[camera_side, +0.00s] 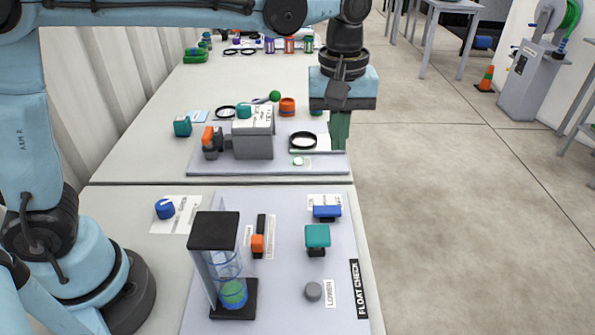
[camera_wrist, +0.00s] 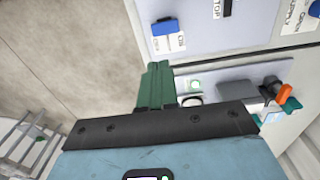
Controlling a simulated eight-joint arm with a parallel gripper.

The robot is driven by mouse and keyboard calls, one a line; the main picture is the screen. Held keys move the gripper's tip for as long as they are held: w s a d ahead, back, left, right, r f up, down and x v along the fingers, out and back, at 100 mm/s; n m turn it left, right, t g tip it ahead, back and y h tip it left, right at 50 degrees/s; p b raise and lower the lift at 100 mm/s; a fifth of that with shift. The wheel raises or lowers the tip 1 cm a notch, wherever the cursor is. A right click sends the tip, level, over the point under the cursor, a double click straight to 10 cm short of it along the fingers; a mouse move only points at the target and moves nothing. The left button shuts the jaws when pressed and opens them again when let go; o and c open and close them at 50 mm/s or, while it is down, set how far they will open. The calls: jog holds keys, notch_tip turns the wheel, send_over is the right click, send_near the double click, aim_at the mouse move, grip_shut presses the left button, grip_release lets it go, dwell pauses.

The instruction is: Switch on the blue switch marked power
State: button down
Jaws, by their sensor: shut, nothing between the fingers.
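The blue switch (camera_side: 327,212) sits on the float check panel (camera_side: 282,285), near its far right corner, with a white label behind it. In the wrist view the blue switch (camera_wrist: 165,27) is beyond my fingertips, with small white labels that seem to read "ON". The word "power" is not readable. My gripper (camera_side: 340,146) has green fingers, pointing down and pressed together with nothing between them. It is over the right edge of the farther panel, apart from the switch. In the wrist view my gripper (camera_wrist: 158,66) shows shut below the switch.
The near panel also holds a clear float cylinder (camera_side: 226,265), an orange-handled lever (camera_side: 258,243), a teal block (camera_side: 317,236) and a grey button (camera_side: 312,291). A blue knob (camera_side: 165,209) is to its left. A grey box (camera_side: 253,136) and black ring (camera_side: 303,140) are left of my gripper.

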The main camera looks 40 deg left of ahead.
aim_at(334, 209)
jog(key=shift+w+d+f, duration=0.1)
jog(key=shift+w+d, duration=0.05)
jog(key=shift+d, duration=0.25)
jog(key=shift+f, duration=0.15)
notch_tip(334, 209, down, 14)
jog(key=shift+r, duration=0.15)
dwell(0.5)
jog(key=shift+f, duration=0.2)
dwell(0.3)
jog(key=shift+s+a+r, duration=0.3)
jog(key=shift+s+a, duration=0.2)
dwell(0.4)
